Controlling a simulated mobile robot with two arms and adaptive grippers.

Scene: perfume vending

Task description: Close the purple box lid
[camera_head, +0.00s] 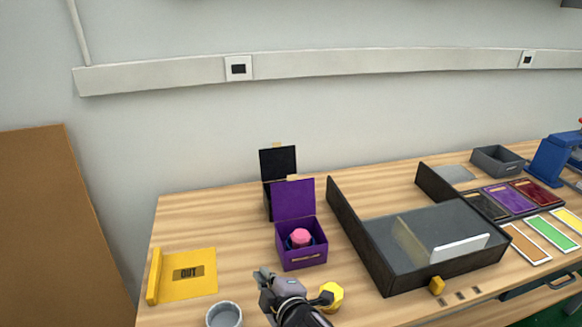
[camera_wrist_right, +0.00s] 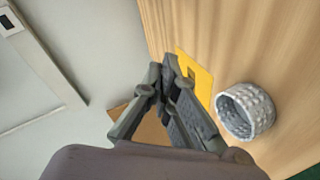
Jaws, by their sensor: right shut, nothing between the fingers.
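The purple box (camera_head: 302,256) stands on the wooden table in the head view. Its purple lid (camera_head: 294,200) stands upright at the back, so the box is open. A pink-capped bottle (camera_head: 300,238) sits inside it. My right gripper (camera_head: 262,278) is in front of the box, lower and a little to its left, apart from it. In the right wrist view the right gripper (camera_wrist_right: 163,72) is shut and empty. The purple box does not show in the wrist view. My left gripper is in neither view.
A black box with raised lid (camera_head: 278,163) stands right behind the purple one. A dark tray (camera_head: 385,270) is to the right. A yellow OUT plate (camera_head: 190,272), a grey cup (camera_head: 224,315) and a yellow faceted object (camera_head: 331,297) are near the front.

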